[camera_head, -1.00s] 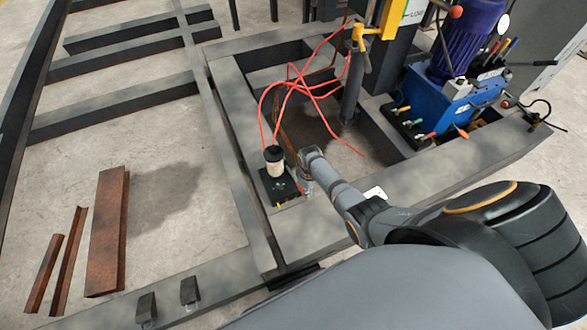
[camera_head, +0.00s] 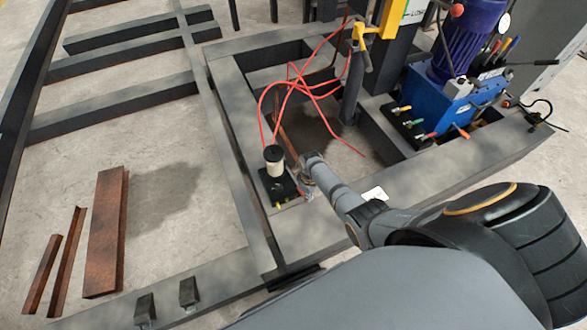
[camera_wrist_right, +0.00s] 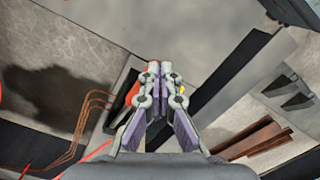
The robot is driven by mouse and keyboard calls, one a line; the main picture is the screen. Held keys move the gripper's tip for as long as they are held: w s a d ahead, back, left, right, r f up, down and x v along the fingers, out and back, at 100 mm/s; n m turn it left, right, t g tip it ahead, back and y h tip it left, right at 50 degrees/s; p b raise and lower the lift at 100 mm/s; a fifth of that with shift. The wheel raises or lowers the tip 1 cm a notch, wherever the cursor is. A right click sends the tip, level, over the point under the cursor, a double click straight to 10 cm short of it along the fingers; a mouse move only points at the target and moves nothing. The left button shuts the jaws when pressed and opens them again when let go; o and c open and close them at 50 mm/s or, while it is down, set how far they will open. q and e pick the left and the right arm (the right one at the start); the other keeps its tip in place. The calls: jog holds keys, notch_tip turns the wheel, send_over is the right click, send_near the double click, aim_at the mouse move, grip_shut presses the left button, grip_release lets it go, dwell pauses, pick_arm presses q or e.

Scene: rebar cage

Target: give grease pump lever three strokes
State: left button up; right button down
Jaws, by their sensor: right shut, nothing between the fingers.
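The grease pump (camera_head: 274,163) is a small unit with a cream cylinder and black cap on a black base, standing on the dark steel frame. Red hoses rise from it. Its lever is not clear in the head view. In the wrist view an orange-red piece (camera_wrist_right: 132,95) shows beside and partly behind the fingers; I cannot tell if it is the lever. My right gripper (camera_wrist_right: 160,68) is shut and empty, pointing down. In the head view its fingers (camera_head: 307,191) are just right of the pump base, largely hidden by my wrist. My left gripper is out of view.
A blue hydraulic unit (camera_head: 432,97) with levers stands at right on the frame. Red hoses (camera_head: 300,80) loop above the frame opening. A yellow bracket (camera_head: 379,29) is on the post. Rusty steel angles (camera_head: 105,232) lie on the open floor at left.

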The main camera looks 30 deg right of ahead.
jog(key=w+r+p, duration=0.4)
jog(key=w+r, duration=0.3)
jog(key=r, duration=0.4)
jog(key=shift+w+d+r, duration=0.15)
jog(key=shift+d+r, duration=0.05)
jog(key=shift+r, duration=0.05)
jog(key=shift+s+f+p, duration=0.4)
jog(key=shift+s+f, duration=0.1)
jog(key=shift+f, duration=0.05)
jog(key=shift+f, duration=0.1)
jog(key=shift+s+f, duration=0.4)
jog(key=shift+s, duration=0.05)
jog(key=shift+s+f, duration=0.1)
